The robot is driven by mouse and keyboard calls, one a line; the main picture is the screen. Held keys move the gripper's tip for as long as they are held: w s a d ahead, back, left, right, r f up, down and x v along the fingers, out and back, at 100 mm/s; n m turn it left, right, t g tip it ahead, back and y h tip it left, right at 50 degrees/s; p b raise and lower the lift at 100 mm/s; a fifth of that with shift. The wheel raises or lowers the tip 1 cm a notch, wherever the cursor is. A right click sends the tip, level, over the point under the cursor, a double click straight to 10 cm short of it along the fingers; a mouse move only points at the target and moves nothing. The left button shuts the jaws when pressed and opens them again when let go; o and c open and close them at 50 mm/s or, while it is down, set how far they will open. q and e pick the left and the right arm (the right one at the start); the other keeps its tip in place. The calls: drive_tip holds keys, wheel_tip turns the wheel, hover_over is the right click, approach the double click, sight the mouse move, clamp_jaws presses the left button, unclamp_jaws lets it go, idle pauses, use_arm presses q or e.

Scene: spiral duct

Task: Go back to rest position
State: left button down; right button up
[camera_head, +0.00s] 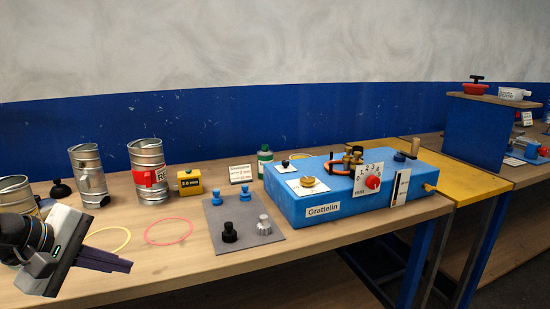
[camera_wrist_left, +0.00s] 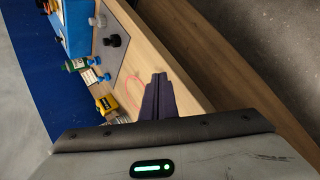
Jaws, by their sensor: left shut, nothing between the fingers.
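My left gripper (camera_head: 120,261) comes in from the lower left in the head view, over the front left of the wooden bench. Its dark fingers are together with nothing between them. In the left wrist view the closed fingers (camera_wrist_left: 160,92) point along the bench toward its front edge. No part of the right gripper shows in either view.
The bench (camera_head: 190,280) holds spiral duct pieces (camera_head: 147,170), a yellow box (camera_head: 190,181), a pink ring (camera_head: 168,231), a yellow ring (camera_head: 108,239), a grey mat with knobs (camera_head: 245,232) and a blue Grattelin machine (camera_head: 350,205). A blue-legged table stands farther right. The bench's front left is bare.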

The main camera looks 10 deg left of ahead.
use_arm(q)
drive_tip(key=s+d+f+n+t+h, duration=0.2)
drive_tip(key=d+f+n+h, duration=0.45)
drive_tip(key=d+n, duration=0.45)
drive_tip(key=s+a+f+n+t+y, duration=0.1)
drive_tip(key=s+f+n+t+y, duration=0.2)
drive_tip(key=f+n, duration=0.95)
drive_tip(key=s+f+n+t+y, duration=0.1)
drive_tip(key=s+f+n+y, duration=0.4)
drive_tip(key=n, duration=1.5)
drive_tip(key=s+d+f+n+g, duration=0.2)
drive_tip(key=s+d+f+n, duration=0.2)
drive_tip(key=f+n, duration=0.1)
drive_tip(key=s+d+f+n+g, duration=0.3)
drive_tip(key=s+d+f+n, duration=0.2)
drive_tip(key=f, duration=0.3)
drive_tip(key=shift+s+f+n+g+h, duration=0.3)
drive_tip(key=shift+n+h, duration=0.05)
drive_tip(key=shift+n, duration=0.4)
